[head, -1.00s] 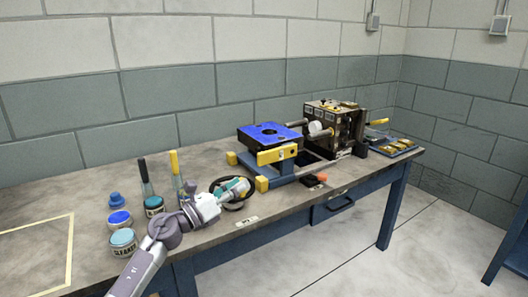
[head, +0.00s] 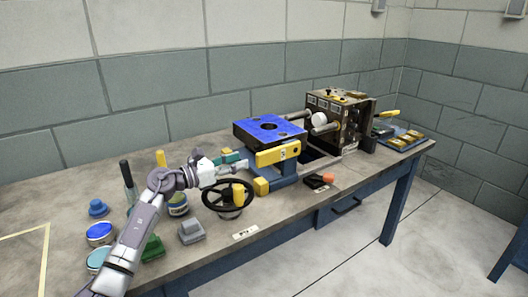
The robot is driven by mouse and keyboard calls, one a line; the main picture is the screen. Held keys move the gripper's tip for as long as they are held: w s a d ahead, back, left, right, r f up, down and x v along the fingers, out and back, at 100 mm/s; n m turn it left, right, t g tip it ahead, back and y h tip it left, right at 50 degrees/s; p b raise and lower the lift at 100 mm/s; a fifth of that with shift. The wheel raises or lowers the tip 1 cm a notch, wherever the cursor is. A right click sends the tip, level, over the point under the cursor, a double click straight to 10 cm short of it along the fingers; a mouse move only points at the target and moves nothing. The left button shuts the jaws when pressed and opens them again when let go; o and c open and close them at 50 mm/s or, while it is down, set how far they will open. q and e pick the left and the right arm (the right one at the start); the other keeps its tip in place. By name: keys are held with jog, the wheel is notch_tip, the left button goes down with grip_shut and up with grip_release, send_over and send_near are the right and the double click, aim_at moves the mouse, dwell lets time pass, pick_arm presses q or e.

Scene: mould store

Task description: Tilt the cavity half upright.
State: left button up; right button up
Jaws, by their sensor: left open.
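The cavity half (head: 268,126), a dark block with a blue top face and a round hole in it, lies flat on the tilting stand. The stand has a yellow front bar (head: 277,154) and yellow feet. A black handwheel (head: 212,206) with a yellow grip (head: 238,195) is at the stand's left front. My left gripper (head: 238,163), with teal fingers, is open and empty, behind and above the handwheel, close to the left end of the stand. Whether its tips touch the stand I cannot tell. My right gripper is not in view.
The other mould half (head: 342,120) stands upright with guide pins toward the cavity half. Cleaner tins (head: 101,233), a blue-capped bottle (head: 98,208) and grey (head: 191,231) and green blocks (head: 153,248) crowd the left. A small black tool with an orange end (head: 327,178) lies near the front edge.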

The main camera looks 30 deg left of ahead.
aim_at(257, 155)
pick_arm(q)
jog(key=x, duration=0.9)
jog(key=shift+w+d+f, duration=0.1)
jog(key=shift+w+d, duration=0.05)
jog(key=shift+w, duration=0.25)
jog(key=shift+c, duration=0.4)
grip_shut()
